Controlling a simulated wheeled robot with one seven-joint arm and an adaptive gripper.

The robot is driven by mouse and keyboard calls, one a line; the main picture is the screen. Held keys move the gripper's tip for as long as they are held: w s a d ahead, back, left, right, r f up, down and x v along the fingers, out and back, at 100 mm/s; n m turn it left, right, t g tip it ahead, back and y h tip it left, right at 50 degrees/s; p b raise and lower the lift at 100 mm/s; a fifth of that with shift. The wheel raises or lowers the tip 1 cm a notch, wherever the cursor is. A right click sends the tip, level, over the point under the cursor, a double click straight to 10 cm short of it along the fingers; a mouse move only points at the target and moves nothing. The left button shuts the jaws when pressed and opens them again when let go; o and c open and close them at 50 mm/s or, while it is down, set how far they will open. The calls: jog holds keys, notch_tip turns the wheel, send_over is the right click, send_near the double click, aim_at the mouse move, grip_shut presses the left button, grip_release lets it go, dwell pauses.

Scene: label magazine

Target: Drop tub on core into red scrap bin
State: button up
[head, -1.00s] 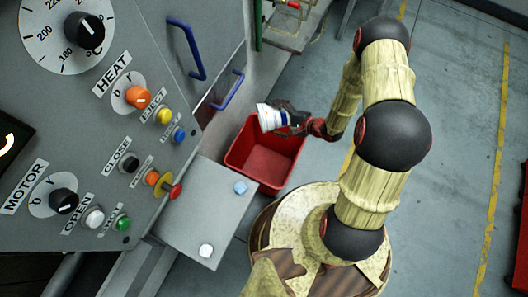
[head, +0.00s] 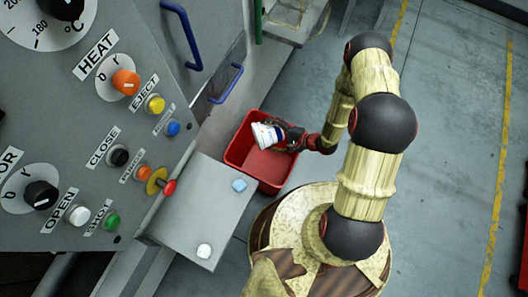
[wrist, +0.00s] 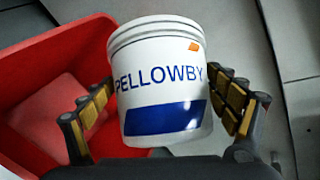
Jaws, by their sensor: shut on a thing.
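A white tub (head: 265,136) with a blue band is held by my gripper (head: 281,134) over the red scrap bin (head: 239,152). In the wrist view the tub (wrist: 158,62) reads "PELLOWBY" and has a small orange mark near its rim. My gripper's two padded fingers (wrist: 160,112) press on its left and right sides. In the wrist view the bin (wrist: 60,38) lies below and to the left of the tub. The part of the bin floor that shows is bare. No separate core can be made out.
The machine panel (head: 100,140) with knobs and buttons stands at the left. A grey box with buttons (head: 205,205) stands close to the bin's near left side. Blue handles (head: 184,38) stick out above it. Open floor (head: 445,150) lies to the right.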

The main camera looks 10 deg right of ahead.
jog(key=shift+f, duration=0.75)
jog(key=o, duration=1)
jog(key=shift+c, duration=0.2)
jog(key=shift+r, duration=0.1)
jog(key=v, duration=1.2)
